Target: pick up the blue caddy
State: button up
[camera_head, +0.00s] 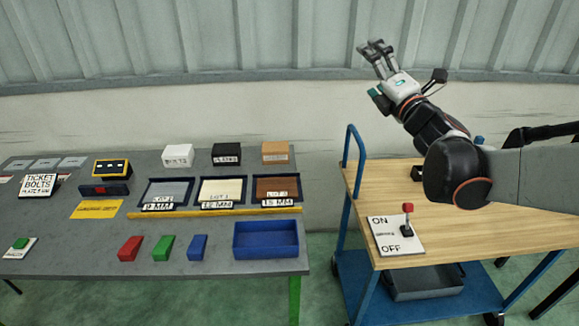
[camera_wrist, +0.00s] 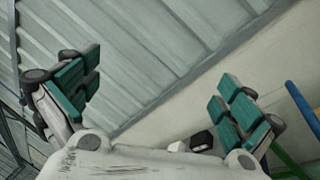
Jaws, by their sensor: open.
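A small blue block-shaped piece (camera_head: 197,247) stands near the front edge of the grey table, right of matching red (camera_head: 130,248) and green (camera_head: 163,247) ones. A larger open blue tray (camera_head: 266,254) sits to its right at the table's front corner. I cannot tell from looks alone which one is called the caddy. My gripper (camera_head: 376,48) is raised high above the wooden-topped cart, up and right of both blue things and far from them. It is open and empty, its green-padded fingers spread wide in the wrist view (camera_wrist: 160,95). Neither blue thing shows in the wrist view.
The blue cart's upright handle (camera_head: 347,150) stands beside the table across a narrow gap. A switch panel (camera_head: 396,236) with a red-tipped lever lies on the cart. Lot trays (camera_head: 221,207), a yellow strip (camera_head: 215,213) and small boxes (camera_head: 226,154) lie behind the coloured pieces.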

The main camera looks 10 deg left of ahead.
jog(key=w+a+f+n+g+y, duration=0.1)
jog(key=a+f+n+g+y, duration=0.3)
jog(key=a+f+n+y, duration=0.25)
jog(key=n+g+h+b, duration=0.3)
jog(key=n+g+h, duration=0.1)
jog(key=n+g, duration=1.5)
send_over(267, 244)
jog(key=w+d, duration=0.1)
jog(key=d, duration=0.4)
notch_tip(267, 244, down, 39)
jog(key=shift+w+a+f+n+t, duration=0.1)
jog(key=shift+a+n+t, duration=0.05)
jog(key=shift+n+t, duration=0.95)
jog(key=shift+f+b+x, duration=0.15)
jog(key=shift+b+x, duration=0.5)
jog(key=shift+x, duration=0.85)
jog(key=shift+f+b+x, duration=0.2)
jog(key=shift+b+x, duration=0.45)
jog(key=shift+x, duration=0.85)
jog(key=shift+r, duration=0.1)
jog(key=c, duration=0.9)
